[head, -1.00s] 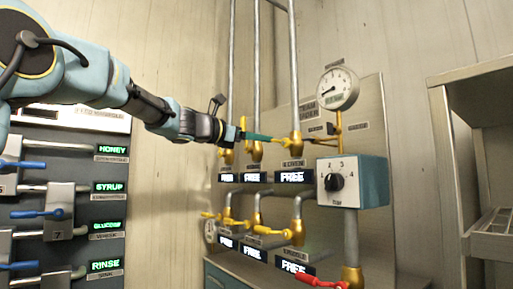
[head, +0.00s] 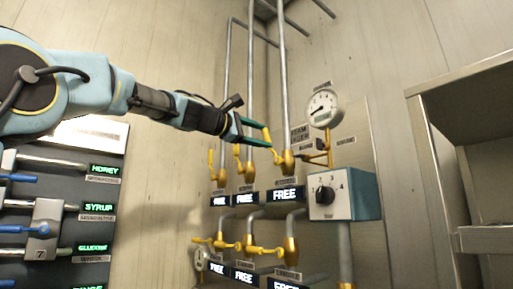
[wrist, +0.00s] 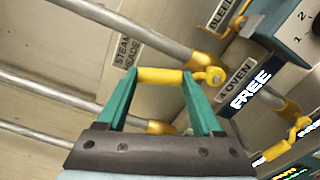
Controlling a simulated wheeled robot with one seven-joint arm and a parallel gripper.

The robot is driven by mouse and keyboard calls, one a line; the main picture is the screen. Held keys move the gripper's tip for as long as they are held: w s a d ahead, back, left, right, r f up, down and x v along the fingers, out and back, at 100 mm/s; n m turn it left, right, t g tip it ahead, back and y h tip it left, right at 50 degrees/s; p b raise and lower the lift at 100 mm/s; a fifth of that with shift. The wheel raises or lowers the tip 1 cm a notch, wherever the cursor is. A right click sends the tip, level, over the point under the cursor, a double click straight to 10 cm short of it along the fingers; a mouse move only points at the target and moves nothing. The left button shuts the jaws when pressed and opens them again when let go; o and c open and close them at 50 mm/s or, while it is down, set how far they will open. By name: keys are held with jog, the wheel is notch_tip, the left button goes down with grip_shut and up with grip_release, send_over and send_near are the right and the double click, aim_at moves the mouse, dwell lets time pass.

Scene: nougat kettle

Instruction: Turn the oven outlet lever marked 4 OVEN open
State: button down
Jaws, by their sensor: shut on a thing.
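The yellow lever (wrist: 162,76) lies beside the plate marked 4 OVEN (wrist: 236,79) in the wrist view. Its round pivot end (wrist: 213,75) is at the brass valve. My gripper (wrist: 160,82) has its two teal fingers shut on the lever's handle, one finger near each end of it. In the head view my gripper (head: 267,133) is at the upper right valve (head: 287,163), and the lever slants up and left from that valve. The display below this valve (head: 285,195) reads FREE. The 4 OVEN plate is too small to read in the head view.
Two other upper yellow levers (head: 238,152) stand close on the left. A lower row of yellow levers (head: 265,251) sits beneath. A blue dial box (head: 345,195) and a pressure gauge (head: 323,109) are close on the right. Grey pipes (head: 281,80) rise above the valves.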

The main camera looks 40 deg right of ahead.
jog(key=shift+s+r+m+b, duration=0.1)
jog(key=shift+s+m+b, duration=1.2)
jog(key=shift+m, duration=0.7)
jog(key=shift+s, duration=0.1)
jog(key=shift+c, duration=0.2)
grip_release()
jog(key=shift+a, duration=0.1)
jog(key=shift+r, duration=0.1)
jog(key=a+b, duration=0.4)
jog(key=a, duration=0.6)
jog(key=shift+w+a, duration=0.3)
jog(key=shift+a, duration=0.1)
